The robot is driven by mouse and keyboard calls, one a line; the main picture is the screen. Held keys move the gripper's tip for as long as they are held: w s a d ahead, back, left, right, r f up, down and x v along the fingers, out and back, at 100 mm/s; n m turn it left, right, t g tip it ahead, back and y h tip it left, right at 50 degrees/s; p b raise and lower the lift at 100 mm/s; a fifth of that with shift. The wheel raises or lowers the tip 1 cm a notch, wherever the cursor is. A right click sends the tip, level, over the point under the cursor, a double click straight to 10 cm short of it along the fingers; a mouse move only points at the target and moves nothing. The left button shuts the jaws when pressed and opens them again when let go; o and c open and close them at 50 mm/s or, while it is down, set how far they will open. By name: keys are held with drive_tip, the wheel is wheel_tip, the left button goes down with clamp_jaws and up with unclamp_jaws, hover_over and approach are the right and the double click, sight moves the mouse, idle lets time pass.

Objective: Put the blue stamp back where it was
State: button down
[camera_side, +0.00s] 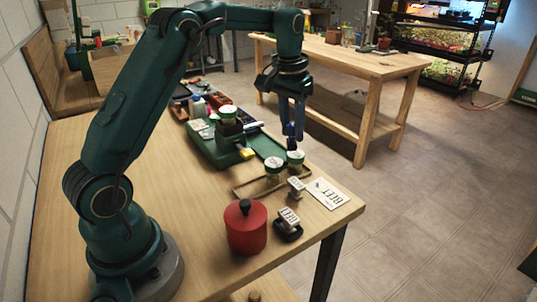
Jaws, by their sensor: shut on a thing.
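My gripper (293,136) points down above the front right part of the wooden bench, near its far edge. Its jaws are shut on a small dark blue thing (289,129), apparently the blue stamp, mostly hidden by the fingers. Just below it are two round white-topped pieces with green rims (275,165) on a shallow wooden tray (243,188). I cannot tell whether the held thing touches the right-hand piece (295,157). A small lettered block (297,187) stands nearer, and another lettered block (289,217) sits on a dark pad.
A red lidded pot (246,230) stands near the front edge. A white card marked BEET (327,194) lies at the right corner. A green machine (216,146) and several bottles and trays stand behind. The left middle of the bench (185,200) is clear.

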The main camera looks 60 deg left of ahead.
drive_tip(key=s+a+r+n, duration=0.1)
drive_tip(key=s+a+n, duration=0.15)
drive_tip(key=s, duration=0.55)
drive_tip(key=s+a+n, duration=0.2)
drive_tip(key=s+n, duration=0.2)
drive_tip(key=s, duration=0.4)
drive_tip(key=shift+y, duration=0.3)
drive_tip(key=w+d+f, duration=0.2)
drive_tip(key=d, duration=0.1)
drive_tip(key=w+d+f, duration=0.2)
drive_tip(key=d, duration=0.1)
drive_tip(key=w+d+f, duration=0.2)
drive_tip(key=d, duration=0.1)
drive_tip(key=shift+d+f, duration=0.2)
drive_tip(key=shift+f, duration=0.15)
drive_tip(key=shift+w+f, duration=0.1)
drive_tip(key=shift+f, duration=1.9)
drive_tip(key=shift+f, duration=0.2)
drive_tip(key=c, duration=0.6)
unclamp_jaws()
drive_tip(key=shift+r, duration=0.1)
